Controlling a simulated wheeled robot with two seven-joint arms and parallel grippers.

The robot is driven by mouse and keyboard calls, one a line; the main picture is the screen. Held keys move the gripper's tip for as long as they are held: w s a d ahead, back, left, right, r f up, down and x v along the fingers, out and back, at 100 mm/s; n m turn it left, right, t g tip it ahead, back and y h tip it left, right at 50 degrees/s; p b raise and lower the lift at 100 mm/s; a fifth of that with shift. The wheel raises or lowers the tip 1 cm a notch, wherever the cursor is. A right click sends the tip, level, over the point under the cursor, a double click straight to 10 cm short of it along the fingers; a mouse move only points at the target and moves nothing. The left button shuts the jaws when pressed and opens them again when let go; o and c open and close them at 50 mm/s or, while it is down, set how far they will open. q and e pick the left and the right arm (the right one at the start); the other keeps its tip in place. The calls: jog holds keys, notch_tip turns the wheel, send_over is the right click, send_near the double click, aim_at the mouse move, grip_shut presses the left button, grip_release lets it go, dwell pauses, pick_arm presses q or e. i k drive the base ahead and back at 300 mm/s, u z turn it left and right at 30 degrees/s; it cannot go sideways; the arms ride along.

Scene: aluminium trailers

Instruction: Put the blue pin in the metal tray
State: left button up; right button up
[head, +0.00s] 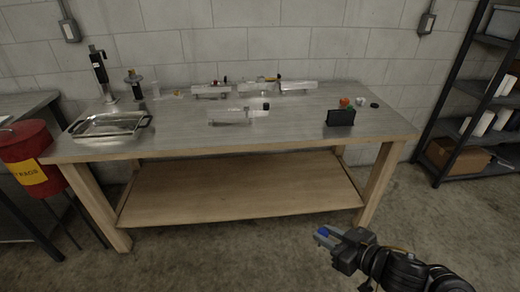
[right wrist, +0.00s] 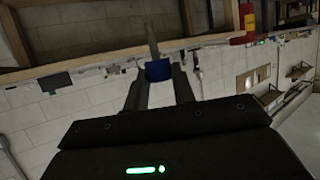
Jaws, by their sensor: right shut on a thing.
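My right gripper (head: 328,238) is shut on the blue pin (head: 323,231) in front of the workbench, low and to the right, away from the table. In the right wrist view the blue pin (right wrist: 158,70) sits between the two fingers, with a grey shaft pointing away from the gripper. The metal tray (head: 110,125) is a shallow silver tray with handles at the left end of the bench top. It is far to the left of my right gripper and looks empty. My left gripper does not show in the head view.
The workbench (head: 280,130) has a grey top and a wooden lower shelf (head: 235,190). Aluminium pieces (head: 240,115), a black box (head: 341,117) and small parts stand on it. A red bin (head: 30,155) stands left; a dark shelf rack (head: 470,120) stands right. The floor in front is clear.

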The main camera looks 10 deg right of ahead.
aim_at(115, 139)
jog(key=k, duration=1.25)
jog(key=u, duration=0.95)
jog(key=i, duration=0.8)
jog(key=u, duration=1.25)
jog(key=i, duration=2.75)
jog(key=z, duration=1.65)
jog(key=i, duration=0.75)
jog(key=z, duration=0.85)
